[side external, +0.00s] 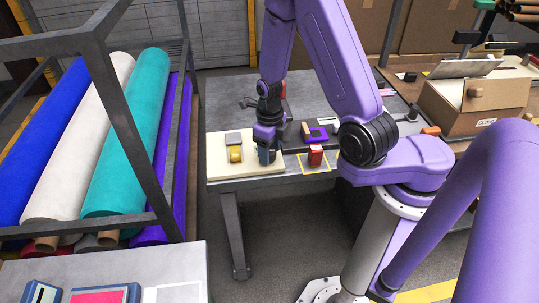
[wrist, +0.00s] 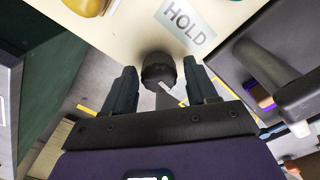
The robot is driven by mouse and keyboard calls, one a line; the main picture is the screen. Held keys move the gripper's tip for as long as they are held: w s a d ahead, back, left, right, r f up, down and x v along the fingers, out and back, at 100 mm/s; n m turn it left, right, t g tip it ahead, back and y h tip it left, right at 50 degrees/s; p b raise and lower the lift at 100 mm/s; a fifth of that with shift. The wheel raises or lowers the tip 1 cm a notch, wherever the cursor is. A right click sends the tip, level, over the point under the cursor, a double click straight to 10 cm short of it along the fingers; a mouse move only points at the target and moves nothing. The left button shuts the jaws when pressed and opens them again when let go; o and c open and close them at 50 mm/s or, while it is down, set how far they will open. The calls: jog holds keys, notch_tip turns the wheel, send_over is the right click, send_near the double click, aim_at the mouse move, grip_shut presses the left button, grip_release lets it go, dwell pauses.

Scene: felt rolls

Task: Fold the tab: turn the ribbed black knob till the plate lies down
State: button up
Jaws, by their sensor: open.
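My gripper (side external: 266,156) points down at the right part of a cream board (side external: 217,165) on the table. In the wrist view its two fingers (wrist: 161,70) are open, one on each side of a ribbed black knob (wrist: 158,68) at the board's edge. I cannot tell whether either finger touches the knob. A pale plate marked HOLD (wrist: 187,23) is beside the knob; whether it stands or lies flat is unclear. In the side view my gripper hides the knob and the plate.
A yellow knob (side external: 236,154) and a grey plate (side external: 233,138) are on the board's left part. A red block (side external: 315,155) and a purple frame (side external: 318,135) stand right of my gripper. Felt rolls (side external: 128,135) fill the left rack.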

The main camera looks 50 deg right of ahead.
jog(key=shift+r, duration=1.85)
jog(key=shift+a, duration=0.1)
jog(key=shift+w+a+r+n, duration=0.3)
jog(key=shift+w+n, duration=0.1)
jog(key=shift+n, duration=0.4)
jog(key=s+a+r+n, duration=0.1)
jog(key=a+r+n, duration=0.25)
jog(key=n, duration=0.75)
jog(key=s+a+r+n, duration=0.1)
jog(key=a+r+n, duration=0.3)
jog(key=n, duration=0.7)
jog(key=s+d+r+n, duration=0.1)
jog(key=s+r+n, duration=0.2)
jog(key=s+n, duration=0.6)
jog(key=s+d+r+n, duration=0.2)
jog(key=s+r+n, duration=0.2)
jog(key=s+n, duration=0.5)
jog(key=n, duration=0.5)
jog(key=shift+s+d+n, duration=0.25)
jog(key=shift+d+n, duration=0.05)
jog(key=shift+n, duration=0.1)
